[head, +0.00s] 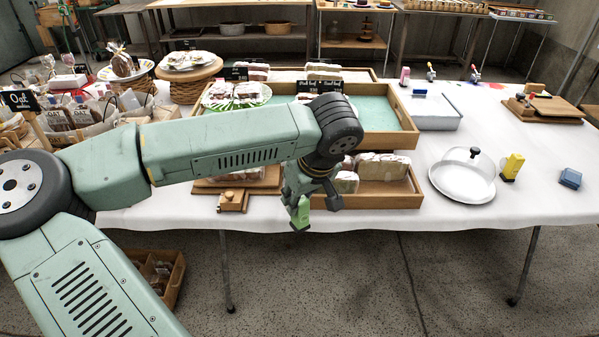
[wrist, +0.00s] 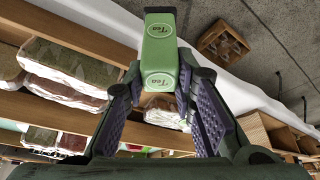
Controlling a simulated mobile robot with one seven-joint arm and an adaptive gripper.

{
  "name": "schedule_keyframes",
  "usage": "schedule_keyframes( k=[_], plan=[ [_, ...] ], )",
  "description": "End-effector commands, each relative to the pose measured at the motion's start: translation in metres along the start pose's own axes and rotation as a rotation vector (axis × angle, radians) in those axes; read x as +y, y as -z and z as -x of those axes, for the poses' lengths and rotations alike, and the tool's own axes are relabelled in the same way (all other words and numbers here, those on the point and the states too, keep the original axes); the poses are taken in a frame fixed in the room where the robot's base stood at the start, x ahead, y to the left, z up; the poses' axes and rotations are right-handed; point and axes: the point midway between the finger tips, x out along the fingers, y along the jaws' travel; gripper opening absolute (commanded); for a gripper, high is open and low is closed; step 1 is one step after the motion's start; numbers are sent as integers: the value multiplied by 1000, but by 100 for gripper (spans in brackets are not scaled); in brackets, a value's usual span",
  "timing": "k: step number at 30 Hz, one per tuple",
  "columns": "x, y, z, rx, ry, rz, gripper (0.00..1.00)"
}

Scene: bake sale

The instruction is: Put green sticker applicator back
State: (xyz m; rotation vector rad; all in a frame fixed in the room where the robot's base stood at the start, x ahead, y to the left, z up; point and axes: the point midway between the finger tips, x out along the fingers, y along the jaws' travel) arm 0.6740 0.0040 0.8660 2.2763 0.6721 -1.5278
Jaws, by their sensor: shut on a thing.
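The green sticker applicator (head: 301,214) is between the fingers of my gripper (head: 312,190), which is shut on it. It hangs at the front edge of the white-clothed table, in front of the wooden trays. In the wrist view the applicator (wrist: 160,60) sticks out beyond the two fingertips (wrist: 162,92) and shows oval labels reading "Tea". A yellow applicator (head: 512,167) stands on the table at the right, beside the glass dome. Other small applicators (head: 431,72) stand at the back right, one pink, others with blue or red parts.
A wooden tray (head: 400,193) of wrapped loaves lies close behind my gripper. A glass dome on a white plate (head: 462,178) and a blue block (head: 570,178) are at the right. A grey lidded box (head: 432,108) is behind.

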Motion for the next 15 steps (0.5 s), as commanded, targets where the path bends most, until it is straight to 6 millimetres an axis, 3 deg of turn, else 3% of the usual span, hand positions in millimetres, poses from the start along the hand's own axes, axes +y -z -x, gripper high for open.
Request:
schedule_keyframes(
  k=[5, 12, 15],
  plan=[
    [2, -29, -76, -8, -46, -118, 0],
    [9, -74, -203, -7, -129, -314, 0],
    [11, -87, -242, -5, -155, -376, 0]
  ],
)
